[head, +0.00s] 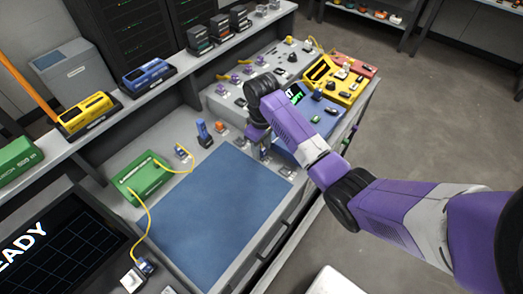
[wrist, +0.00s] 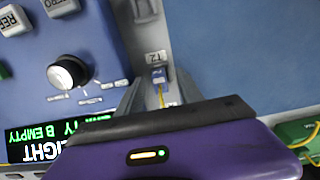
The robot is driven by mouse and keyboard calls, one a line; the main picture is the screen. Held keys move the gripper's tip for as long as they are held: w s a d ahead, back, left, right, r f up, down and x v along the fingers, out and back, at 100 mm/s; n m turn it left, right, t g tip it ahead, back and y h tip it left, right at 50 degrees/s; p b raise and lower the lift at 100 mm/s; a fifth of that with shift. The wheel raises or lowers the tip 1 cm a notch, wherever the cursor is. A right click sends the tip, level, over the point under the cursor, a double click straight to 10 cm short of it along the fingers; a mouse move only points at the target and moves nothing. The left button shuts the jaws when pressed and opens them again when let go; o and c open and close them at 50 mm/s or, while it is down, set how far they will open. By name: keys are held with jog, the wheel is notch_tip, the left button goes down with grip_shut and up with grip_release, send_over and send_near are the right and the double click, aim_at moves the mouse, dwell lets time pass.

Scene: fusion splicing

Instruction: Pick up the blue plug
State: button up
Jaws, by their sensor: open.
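A small blue plug (wrist: 159,75) with a yellow lead sits just below a label reading T2 in the wrist view. The tips of my open gripper (wrist: 160,92) stand on either side of it, with a gap visible; the palm hides the lower part. In the head view my gripper (head: 262,146) is at the back right corner of the blue mat, and the plug between its fingers cannot be made out there. Other blue plugs on yellow cables show at the green box's far side (head: 182,152) and near the screen (head: 145,266).
A blue device with a knob and lit screen (wrist: 68,72) stands close beside my gripper. A grey fitting (wrist: 144,10) is farther up in the wrist view. The green box (head: 141,178) lies left of the bare blue mat (head: 215,210). A yellow device (head: 335,75) is behind.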

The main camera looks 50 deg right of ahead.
jog(key=shift+f, duration=0.35)
grip_shut()
jog(key=shift+r, duration=0.1)
notch_tip(320, 180, up, 15)
jog(key=p, duration=0.7)
notch_tip(320, 180, up, 5)
send_over(262, 148)
jog(key=shift+a+b, duration=0.1)
jog(key=shift+b, duration=0.35)
